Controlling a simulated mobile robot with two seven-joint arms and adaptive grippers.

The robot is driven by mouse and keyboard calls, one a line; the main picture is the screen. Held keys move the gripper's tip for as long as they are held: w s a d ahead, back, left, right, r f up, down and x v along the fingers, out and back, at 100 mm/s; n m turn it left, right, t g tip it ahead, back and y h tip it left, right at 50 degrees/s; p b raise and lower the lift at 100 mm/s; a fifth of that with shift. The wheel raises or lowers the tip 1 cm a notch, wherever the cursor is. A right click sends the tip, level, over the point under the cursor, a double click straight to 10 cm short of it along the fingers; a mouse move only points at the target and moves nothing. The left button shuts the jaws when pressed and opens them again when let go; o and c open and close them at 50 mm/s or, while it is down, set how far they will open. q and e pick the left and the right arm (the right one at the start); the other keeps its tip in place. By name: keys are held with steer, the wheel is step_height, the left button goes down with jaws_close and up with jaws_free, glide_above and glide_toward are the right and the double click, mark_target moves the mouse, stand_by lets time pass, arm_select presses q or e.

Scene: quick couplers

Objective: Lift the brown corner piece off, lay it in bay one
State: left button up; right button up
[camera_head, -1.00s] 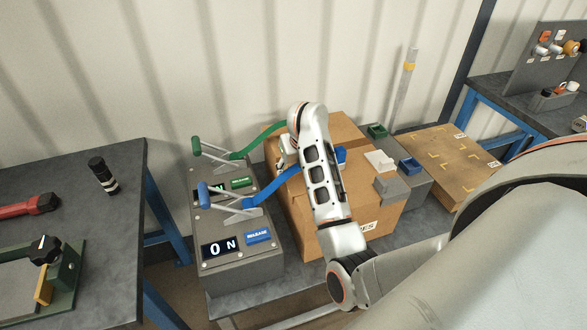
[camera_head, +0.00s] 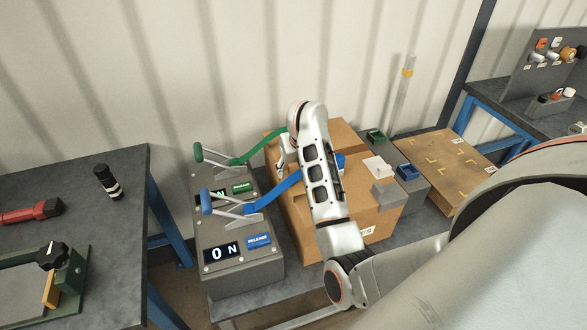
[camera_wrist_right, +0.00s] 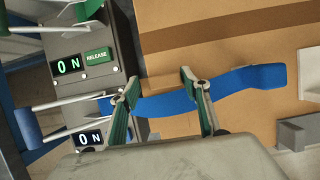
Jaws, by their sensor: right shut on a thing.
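A brown corner piece (camera_wrist_right: 161,83) sits at the near edge of the big cardboard box (camera_head: 362,217), close to the blue strap (camera_wrist_right: 170,103). It blends with the cardboard, so its outline is hard to make out. My right gripper (camera_wrist_right: 160,79) has its two green-and-grey fingers on either side of this piece and is shut on it. In the head view my right arm hides the piece and most of the gripper. A tan board (camera_head: 440,178) with yellow corner marks lies at the right; its small labels are unreadable. My left gripper is not in view.
A grey tensioner unit (camera_head: 237,268) with levers and lit displays stands left of the box. A green strap (camera_head: 262,147) crosses the box's far part. Grey (camera_head: 383,195) and white pieces sit on the box's right. Small bins (camera_head: 408,173) stand between box and board.

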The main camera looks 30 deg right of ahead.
steer(key=shift+r+p, duration=0.85)
steer(key=shift+r, duration=0.2)
step_height(320, 180, up, 2)
steer(key=shift+r+p, duration=0.15)
steer(key=shift+p, duration=0.95)
steer(key=shift+r+p, duration=0.45)
steer(key=shift+r, duration=0.5)
steer(key=shift+w, duration=0.1)
